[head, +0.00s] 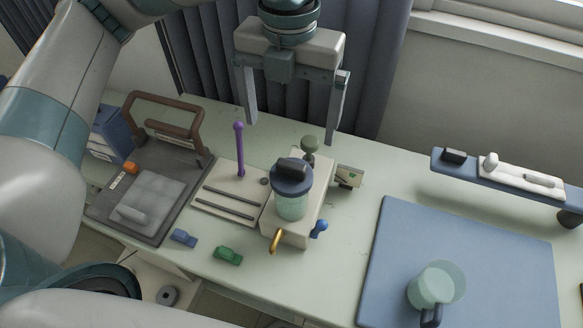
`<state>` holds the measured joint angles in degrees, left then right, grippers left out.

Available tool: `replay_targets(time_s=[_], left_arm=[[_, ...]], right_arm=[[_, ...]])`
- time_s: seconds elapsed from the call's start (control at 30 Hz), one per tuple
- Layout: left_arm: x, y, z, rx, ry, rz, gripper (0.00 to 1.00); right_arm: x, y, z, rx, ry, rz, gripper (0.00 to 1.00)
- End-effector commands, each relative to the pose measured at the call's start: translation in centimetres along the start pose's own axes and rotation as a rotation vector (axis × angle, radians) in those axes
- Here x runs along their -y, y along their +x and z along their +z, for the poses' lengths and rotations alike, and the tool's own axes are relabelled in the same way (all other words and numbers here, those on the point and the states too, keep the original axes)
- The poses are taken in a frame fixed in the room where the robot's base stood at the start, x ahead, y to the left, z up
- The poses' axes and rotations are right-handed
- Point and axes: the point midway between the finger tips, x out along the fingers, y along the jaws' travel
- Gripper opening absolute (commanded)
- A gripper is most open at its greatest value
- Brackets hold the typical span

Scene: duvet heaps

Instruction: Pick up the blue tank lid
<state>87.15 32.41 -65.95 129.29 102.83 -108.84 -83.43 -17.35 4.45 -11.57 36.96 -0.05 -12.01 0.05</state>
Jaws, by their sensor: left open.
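The blue tank lid (291,178) is dark blue with a black grip on top. It sits on a clear greenish tank (291,206), which stands on a cream base (308,217) on the table. My left gripper (290,131) points down, with its two fingers wide apart and nothing between them. In the head view its fingertips show above the lid in the picture, apart from it. The height gap is hard to judge. My right gripper is not in view.
Blue (183,238) and green (228,256) clips lie in front. A blue mat (465,262) bears a cup (436,285).

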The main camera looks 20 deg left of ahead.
Motion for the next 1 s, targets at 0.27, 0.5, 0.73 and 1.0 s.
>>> replay_targets(time_s=[0.27,0.5,0.73,1.0], left_arm=[[0.0,5.0,-0.1,-0.004,0.0,0.001,0.94],[0.0,7.9,0.0,-0.001,0.0,0.0,0.94],[0.0,8.4,0.0,0.001,0.0,0.0,0.94],[0.0,8.6,0.0,-0.001,0.0,0.0,0.94]], right_arm=[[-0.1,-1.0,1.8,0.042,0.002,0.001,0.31],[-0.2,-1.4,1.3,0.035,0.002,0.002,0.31],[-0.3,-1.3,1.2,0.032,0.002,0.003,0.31],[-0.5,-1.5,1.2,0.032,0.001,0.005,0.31]])
